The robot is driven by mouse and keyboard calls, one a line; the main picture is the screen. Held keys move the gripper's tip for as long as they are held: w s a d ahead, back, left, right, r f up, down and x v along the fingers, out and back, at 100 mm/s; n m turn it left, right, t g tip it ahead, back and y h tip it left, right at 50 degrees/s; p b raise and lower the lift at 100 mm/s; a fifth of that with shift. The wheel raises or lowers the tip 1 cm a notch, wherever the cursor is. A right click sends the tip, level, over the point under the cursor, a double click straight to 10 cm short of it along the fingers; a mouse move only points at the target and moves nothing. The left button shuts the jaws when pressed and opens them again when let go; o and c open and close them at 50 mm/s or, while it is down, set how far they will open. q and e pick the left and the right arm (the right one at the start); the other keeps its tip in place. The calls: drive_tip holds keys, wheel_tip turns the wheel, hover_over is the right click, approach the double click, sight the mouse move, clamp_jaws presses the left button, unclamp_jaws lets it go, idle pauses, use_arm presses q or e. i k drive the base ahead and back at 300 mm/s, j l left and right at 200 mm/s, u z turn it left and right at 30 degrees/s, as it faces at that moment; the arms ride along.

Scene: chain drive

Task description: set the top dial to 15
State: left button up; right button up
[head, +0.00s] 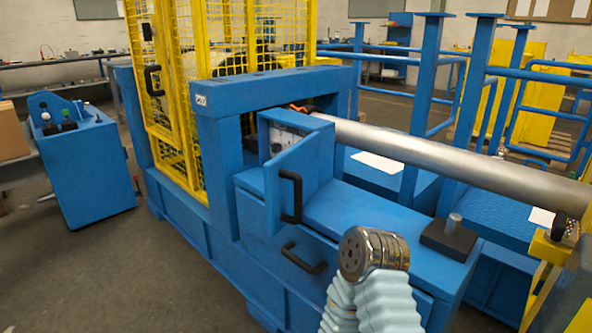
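A blue control box (285,117) stands on the blue machine, under its arch. Its door (303,165), with a black handle (291,197), stands open toward me and covers part of the inside. A pale panel (280,142) with small dark marks shows in the opening. I cannot make out the top dial or its setting. A part of my arm with a round metal end (372,252) and pale blue bellows rises from the bottom, right of centre. No gripper fingers show, and neither gripper is in view.
A long metal cylinder (450,165) runs right from behind the box. A black block with a grey peg (450,235) sits on the machine bed. A black drawer handle (303,260) juts from the front. A yellow mesh cage (240,60) stands behind; open floor (130,270) lies left.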

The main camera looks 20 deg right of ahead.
sight(275, 147)
drive_tip(key=i+j+z, duration=0.1)
drive_tip(key=j, duration=0.25)
drive_tip(key=i+j+z, duration=0.1)
drive_tip(key=i+j, duration=0.2)
drive_tip(key=i+j+z, duration=0.1)
drive_tip(key=j, duration=0.3)
drive_tip(key=i+j+z, duration=0.1)
drive_tip(key=i+j, duration=0.2)
drive_tip(key=i+j+z, duration=0.1)
drive_tip(key=j, duration=0.4)
drive_tip(key=i, duration=0.05)
